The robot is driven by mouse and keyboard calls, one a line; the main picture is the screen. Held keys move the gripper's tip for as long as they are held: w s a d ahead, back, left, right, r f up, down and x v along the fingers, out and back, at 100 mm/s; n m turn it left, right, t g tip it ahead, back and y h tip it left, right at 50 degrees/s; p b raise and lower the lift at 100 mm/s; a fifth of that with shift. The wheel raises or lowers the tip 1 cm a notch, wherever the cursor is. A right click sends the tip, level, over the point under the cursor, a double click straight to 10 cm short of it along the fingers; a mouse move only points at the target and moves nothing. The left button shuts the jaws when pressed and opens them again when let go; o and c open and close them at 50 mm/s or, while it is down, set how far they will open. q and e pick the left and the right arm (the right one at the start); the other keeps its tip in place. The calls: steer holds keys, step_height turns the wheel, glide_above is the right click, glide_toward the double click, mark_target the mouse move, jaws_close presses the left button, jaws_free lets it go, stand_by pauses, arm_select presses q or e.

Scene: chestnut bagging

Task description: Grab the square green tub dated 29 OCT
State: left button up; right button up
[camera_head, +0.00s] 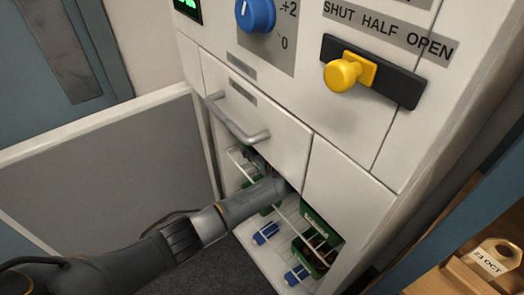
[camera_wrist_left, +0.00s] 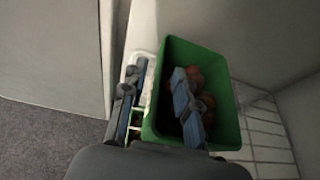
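An open square green tub (camera_wrist_left: 232,110) with brown chestnuts inside stands on a white rack in the left wrist view. Its date is not visible there. My left gripper (camera_wrist_left: 157,76) is at this tub with its fingers apart. One finger is outside the tub's left wall and the other reaches over the inside, so the wall lies between them. In the head view my left arm reaches into the opening under the drawer, and its gripper is mostly hidden. Green tubs (camera_head: 321,226) show there, with no readable date. My right gripper is not in view.
The white machine has a drawer handle (camera_head: 238,120), a blue knob (camera_head: 255,14) and a yellow slider (camera_head: 344,74) above the opening. White wire racks with blue parts (camera_head: 296,275) are low in the opening. A grey panel (camera_head: 110,172) stands at left. A tag at right (camera_head: 489,262) reads 23 OCT.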

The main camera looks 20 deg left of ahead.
mark_target(247, 147)
arm_select(q)
steer(key=x, duration=0.3)
steer(key=shift+w+a+f, duration=0.2)
jaws_close()
steer(key=shift+r, duration=0.15)
